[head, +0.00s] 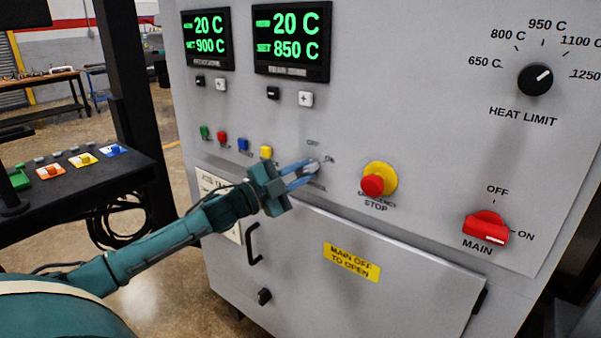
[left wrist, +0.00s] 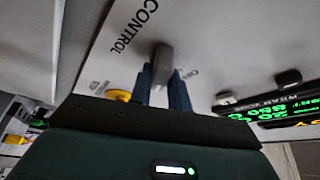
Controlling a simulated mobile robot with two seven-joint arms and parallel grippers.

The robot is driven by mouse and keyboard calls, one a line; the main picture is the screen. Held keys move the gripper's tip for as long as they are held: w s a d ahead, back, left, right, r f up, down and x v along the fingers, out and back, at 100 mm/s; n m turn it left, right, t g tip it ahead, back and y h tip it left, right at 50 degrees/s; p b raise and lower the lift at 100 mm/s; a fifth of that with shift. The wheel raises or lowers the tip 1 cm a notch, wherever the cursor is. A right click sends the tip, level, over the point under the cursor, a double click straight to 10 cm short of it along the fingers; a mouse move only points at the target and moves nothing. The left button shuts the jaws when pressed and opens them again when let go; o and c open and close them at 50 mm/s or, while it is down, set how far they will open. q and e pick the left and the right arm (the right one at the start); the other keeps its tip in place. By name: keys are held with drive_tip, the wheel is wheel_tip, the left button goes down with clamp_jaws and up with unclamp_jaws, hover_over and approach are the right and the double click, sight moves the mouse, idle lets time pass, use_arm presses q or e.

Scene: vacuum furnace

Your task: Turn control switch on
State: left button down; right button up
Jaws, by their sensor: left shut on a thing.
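The control switch (head: 312,166) is a small grey knob on the furnace's front panel, with OFF and ON printed above and beside it. My left gripper (head: 303,174) reaches in from the left and is shut on this knob. In the left wrist view the grey knob (left wrist: 162,66) stands between the two blue fingers (left wrist: 163,92), with the word CONTROL printed beside it. The gripper partly hides the knob and its label, so I cannot tell exactly which mark it points to. My right gripper is not in view.
The red and yellow emergency stop (head: 374,183) sits just right of the control switch. The red main switch (head: 486,229) is at the lower right. Several small coloured buttons (head: 243,145) lie left of the gripper. A door handle (head: 252,244) sticks out below it.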

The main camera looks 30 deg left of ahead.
use_arm(q)
drive_tip(key=c, duration=1.3)
unclamp_jaws()
drive_tip(key=b+v, duration=0.2)
drive_tip(key=v, duration=1.1)
